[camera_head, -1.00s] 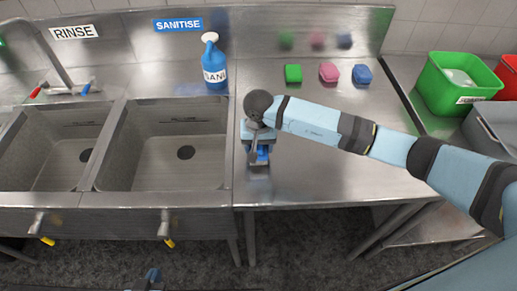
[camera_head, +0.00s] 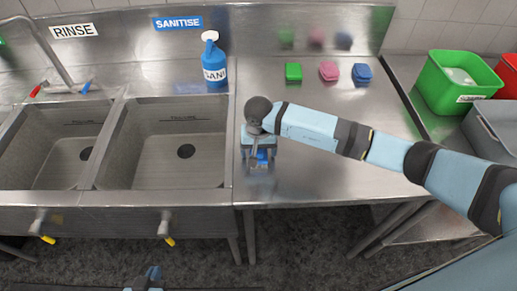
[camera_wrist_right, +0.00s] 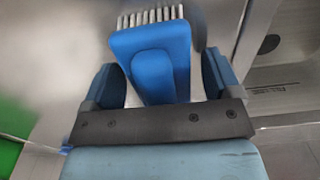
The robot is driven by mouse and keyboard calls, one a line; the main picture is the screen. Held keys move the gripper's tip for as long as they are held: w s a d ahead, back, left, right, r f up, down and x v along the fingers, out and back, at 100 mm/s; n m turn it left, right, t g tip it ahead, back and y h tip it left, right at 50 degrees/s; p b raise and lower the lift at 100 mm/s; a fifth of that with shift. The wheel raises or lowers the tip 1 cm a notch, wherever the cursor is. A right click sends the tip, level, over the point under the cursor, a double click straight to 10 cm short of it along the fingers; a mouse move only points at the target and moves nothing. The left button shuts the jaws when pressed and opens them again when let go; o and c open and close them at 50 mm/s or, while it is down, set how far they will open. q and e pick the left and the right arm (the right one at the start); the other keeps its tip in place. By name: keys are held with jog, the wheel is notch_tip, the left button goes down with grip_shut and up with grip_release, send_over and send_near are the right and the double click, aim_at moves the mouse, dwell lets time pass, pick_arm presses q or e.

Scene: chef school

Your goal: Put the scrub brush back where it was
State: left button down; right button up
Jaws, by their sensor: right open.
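The scrub brush is blue with pale bristles. In the right wrist view the brush (camera_wrist_right: 150,45) lies between the two blue fingers of my right gripper (camera_wrist_right: 162,75), with its bristles pointing away at the top. The fingers stand apart, and gaps show beside the handle. In the head view my right gripper (camera_head: 261,157) points down over the steel counter near its front left corner, and a bit of the blue brush shows there, mostly hidden. My left gripper (camera_head: 152,278) is only partly in view at the bottom edge, away from the counter; its jaws are unclear.
A blue sanitiser bottle (camera_head: 214,66) stands behind the sinks. Green (camera_head: 293,72), pink (camera_head: 328,71) and blue (camera_head: 362,73) blocks sit at the back of the counter (camera_head: 330,170). A green bin (camera_head: 445,90) stands at right. Two sink basins lie left. The counter's middle is clear.

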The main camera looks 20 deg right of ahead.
notch_tip(320, 180, up, 11)
jog(key=b, duration=0.2)
jog(key=shift+r+b, duration=0.2)
jog(key=shift+b, duration=0.1)
jog(key=shift+s+r, duration=0.1)
jog(key=shift+r, duration=0.35)
